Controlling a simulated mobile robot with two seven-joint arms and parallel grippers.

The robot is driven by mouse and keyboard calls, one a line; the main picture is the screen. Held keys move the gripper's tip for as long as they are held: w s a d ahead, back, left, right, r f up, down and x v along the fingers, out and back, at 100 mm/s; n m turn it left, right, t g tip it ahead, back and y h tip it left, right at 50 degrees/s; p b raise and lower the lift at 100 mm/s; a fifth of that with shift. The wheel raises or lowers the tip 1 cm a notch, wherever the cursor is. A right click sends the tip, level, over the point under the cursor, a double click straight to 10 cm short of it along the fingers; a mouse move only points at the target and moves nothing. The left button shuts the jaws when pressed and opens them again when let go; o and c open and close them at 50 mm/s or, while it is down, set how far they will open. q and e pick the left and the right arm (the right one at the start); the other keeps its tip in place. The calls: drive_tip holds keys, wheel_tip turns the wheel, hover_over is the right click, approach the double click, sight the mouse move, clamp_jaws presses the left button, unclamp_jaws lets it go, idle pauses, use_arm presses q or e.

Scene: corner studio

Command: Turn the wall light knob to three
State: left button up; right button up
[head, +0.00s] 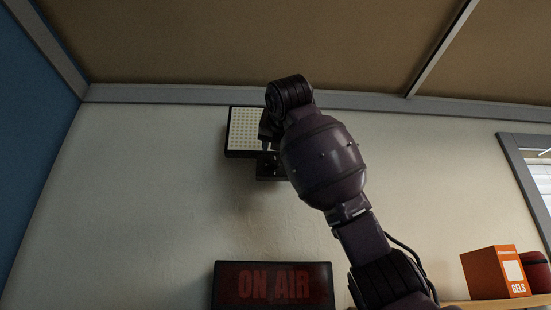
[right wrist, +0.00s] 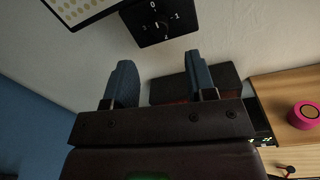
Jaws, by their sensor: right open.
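The wall light is a pale dotted panel in a black frame (head: 243,132), high on the wall; its corner also shows in the right wrist view (right wrist: 72,10). A dark dial plate (right wrist: 150,35) with pale marks sits beside it. A 0 is at the plate's top and a 1 at its right; the other marks and the knob's setting are too small to read surely. In the head view the plate (head: 266,172) is partly hidden by my right arm. My right gripper (right wrist: 160,75) is open and empty, its fingers apart from the plate and pointing towards the wall. My left gripper is not in view.
A dark ON AIR sign (head: 272,286) is on the wall below the light. A wooden shelf (head: 463,304) at the right holds an orange GELS box (head: 490,273) and a red object (head: 536,271). A pink roll (right wrist: 304,114) shows in the right wrist view. The ceiling is close above the light.

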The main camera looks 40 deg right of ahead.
sight(276, 162)
drive_tip(key=p+x, duration=0.2)
drive_tip(key=x, duration=0.5)
drive_tip(key=shift+w+d, duration=0.2)
drive_tip(key=shift+w, duration=0.05)
drive_tip(key=shift+c, duration=0.5)
drive_tip(key=c, duration=0.8)
